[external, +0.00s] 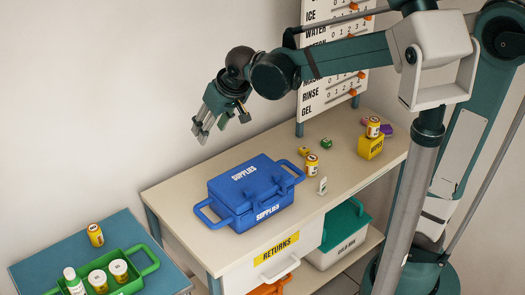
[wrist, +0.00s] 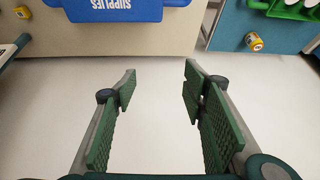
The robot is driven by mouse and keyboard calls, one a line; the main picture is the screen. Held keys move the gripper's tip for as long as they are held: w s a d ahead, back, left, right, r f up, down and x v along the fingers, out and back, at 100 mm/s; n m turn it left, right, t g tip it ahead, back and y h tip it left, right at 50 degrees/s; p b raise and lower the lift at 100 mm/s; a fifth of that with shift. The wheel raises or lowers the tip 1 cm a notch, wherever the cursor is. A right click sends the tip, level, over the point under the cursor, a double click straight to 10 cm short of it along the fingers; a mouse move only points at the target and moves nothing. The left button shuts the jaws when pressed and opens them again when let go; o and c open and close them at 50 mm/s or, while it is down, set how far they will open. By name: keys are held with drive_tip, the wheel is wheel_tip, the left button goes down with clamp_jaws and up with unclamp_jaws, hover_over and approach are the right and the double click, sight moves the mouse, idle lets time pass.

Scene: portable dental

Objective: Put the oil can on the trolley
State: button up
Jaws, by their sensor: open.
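Several small yellow cans with pale lids are in view; I cannot tell which is the oil can. One can (external: 95,235) is on the blue-topped stand (external: 32,266) at the lower left, apparently the trolley. It also shows at the upper right in the wrist view (wrist: 254,41). My gripper (external: 209,127) is open and empty, raised in the air left of the bench.
The blue supplies box (external: 247,187) with side handles fills the bench's front left. A green tray (external: 126,279) with white-lidded containers is on the stand. A yellow box (external: 370,148), small blocks and a slider board (external: 334,83) are farther back.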

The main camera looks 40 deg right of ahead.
drive_tip(key=s+d+f+t, duration=0.1)
drive_tip(key=s+d+f, duration=0.1)
drive_tip(key=s+d, duration=1.7)
drive_tip(key=s, duration=0.2)
drive_tip(key=shift+s+d+f+t+h, duration=0.15)
drive_tip(key=shift+s+d+t+h, duration=0.15)
drive_tip(key=shift+s+t, duration=0.1)
drive_tip(key=shift+o, duration=0.6)
idle(0.4)
